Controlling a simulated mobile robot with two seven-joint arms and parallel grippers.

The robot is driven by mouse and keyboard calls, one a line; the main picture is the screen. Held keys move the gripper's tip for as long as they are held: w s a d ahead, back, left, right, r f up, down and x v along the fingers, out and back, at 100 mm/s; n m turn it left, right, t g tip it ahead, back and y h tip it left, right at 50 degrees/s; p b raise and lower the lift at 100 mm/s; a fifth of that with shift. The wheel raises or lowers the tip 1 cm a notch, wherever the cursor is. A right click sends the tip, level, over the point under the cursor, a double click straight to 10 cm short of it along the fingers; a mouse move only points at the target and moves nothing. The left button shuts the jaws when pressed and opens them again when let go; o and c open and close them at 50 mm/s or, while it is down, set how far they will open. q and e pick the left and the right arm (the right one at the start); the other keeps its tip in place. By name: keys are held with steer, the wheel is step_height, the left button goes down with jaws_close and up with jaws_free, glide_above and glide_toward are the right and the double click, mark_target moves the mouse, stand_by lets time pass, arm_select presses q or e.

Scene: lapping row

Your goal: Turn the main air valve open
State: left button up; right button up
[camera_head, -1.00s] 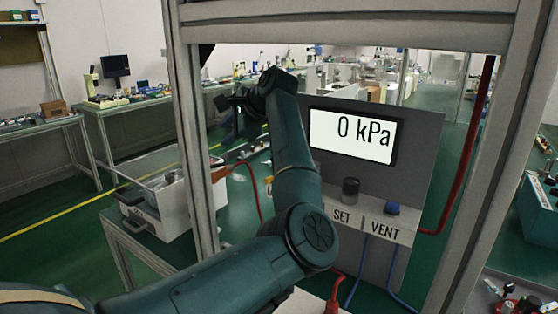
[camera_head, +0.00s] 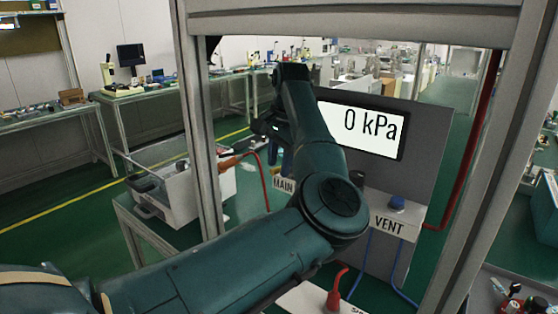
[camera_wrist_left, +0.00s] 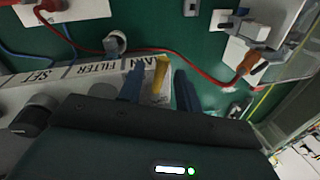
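The main air valve shows as a yellow handle (camera_wrist_left: 160,76) in the left wrist view, beside the partly covered MAIN label. In the head view the MAIN label (camera_head: 284,185) is in sight on the panel's ledge, while my left arm hides most of the valve. My left gripper (camera_wrist_left: 160,90) is open, with one blue finger on each side of the yellow handle. I cannot tell whether either finger touches it. In the head view the left gripper (camera_head: 275,155) points down above the MAIN label. My right gripper is in neither view.
The display (camera_head: 360,130) reads 0 kPa. A blue VENT knob (camera_head: 397,203) is right of my arm. A black knob (camera_wrist_left: 30,118) is near the SET label. A red hose (camera_head: 262,170) runs left of the panel. A frame post (camera_head: 196,130) stands close to my arm.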

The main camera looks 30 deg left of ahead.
arm_select(q)
steer(key=shift+f, duration=0.1)
steer(key=shift+c, duration=0.5)
jaws_close()
steer(key=shift+a+m, duration=0.2)
steer(key=shift+m, duration=0.1)
steer(key=shift+w+a+m+t+h+p, duration=0.3)
steer(key=shift+w+a+m+p, duration=0.3)
steer(key=shift+m, duration=1.75)
steer(key=shift+w+a+m+t+h+p, duration=0.2)
steer(key=shift+w+a+m+h, duration=0.35)
steer(key=shift+m, duration=1.85)
steer(key=shift+w+a+m+t+h+p, duration=0.3)
steer(key=shift+w+m+p, duration=0.35)
steer(key=shift+m, duration=1.7)
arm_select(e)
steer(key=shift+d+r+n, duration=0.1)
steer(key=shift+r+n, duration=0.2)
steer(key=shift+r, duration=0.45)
arm_select(q)
steer(key=shift+w, duration=0.15)
